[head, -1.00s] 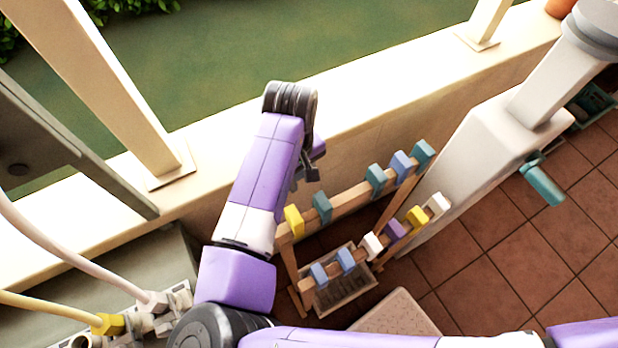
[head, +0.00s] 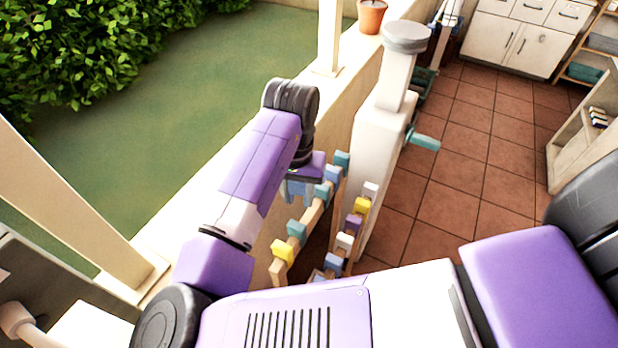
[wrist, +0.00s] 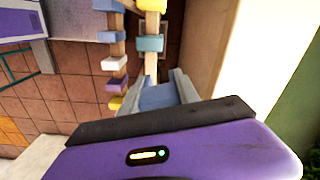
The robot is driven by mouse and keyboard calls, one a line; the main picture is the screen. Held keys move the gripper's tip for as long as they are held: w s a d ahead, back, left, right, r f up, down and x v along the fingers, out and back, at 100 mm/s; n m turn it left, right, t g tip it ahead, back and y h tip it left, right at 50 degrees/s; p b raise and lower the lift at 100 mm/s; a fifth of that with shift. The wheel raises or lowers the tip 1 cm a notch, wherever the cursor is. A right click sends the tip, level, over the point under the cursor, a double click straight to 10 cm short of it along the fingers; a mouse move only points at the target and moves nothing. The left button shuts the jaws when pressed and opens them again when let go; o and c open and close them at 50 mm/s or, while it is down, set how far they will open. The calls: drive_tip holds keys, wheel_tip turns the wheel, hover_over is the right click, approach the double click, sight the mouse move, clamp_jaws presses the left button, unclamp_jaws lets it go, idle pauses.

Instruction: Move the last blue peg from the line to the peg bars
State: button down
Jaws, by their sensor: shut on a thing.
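My gripper (wrist: 160,95) is shut on a blue peg (wrist: 158,98), which sits between the fingers in the wrist view. In the head view my gripper (head: 298,188) hangs just left of the upper peg bar (head: 311,212), near its middle. In the wrist view the held peg overlaps the near end of that bar; I cannot tell whether they touch. The upper bar carries a yellow peg (head: 283,252), a teal peg (head: 297,230) and further teal and blue pegs. The lower bar holds blue, white, purple and yellow pegs, including a purple peg (head: 354,223).
A pale low wall (head: 225,150) runs along the left of the bars. A white pillar-like stand (head: 380,130) with a teal handle (head: 424,140) is close behind them. Open tiled floor (head: 470,170) lies to the right.

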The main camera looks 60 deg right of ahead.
sight(309, 214)
drive_tip(key=r+m, duration=0.1)
drive_tip(key=s+d+r+m, duration=0.1)
drive_tip(key=shift+s+d+m, duration=0.25)
drive_tip(key=shift+s+m, duration=0.05)
drive_tip(key=shift+m, duration=0.4)
drive_tip(key=shift+s+d+f+b, duration=0.1)
drive_tip(key=shift+s+f+b, duration=0.05)
drive_tip(key=shift+f+b, duration=4.85)
drive_tip(key=shift+f+p, duration=0.7)
drive_tip(key=shift+p, duration=0.05)
drive_tip(key=c, duration=0.8)
unclamp_jaws()
drive_tip(key=shift+r, duration=0.15)
wheel_tip(309, 214, up, 8)
drive_tip(key=p, duration=0.7)
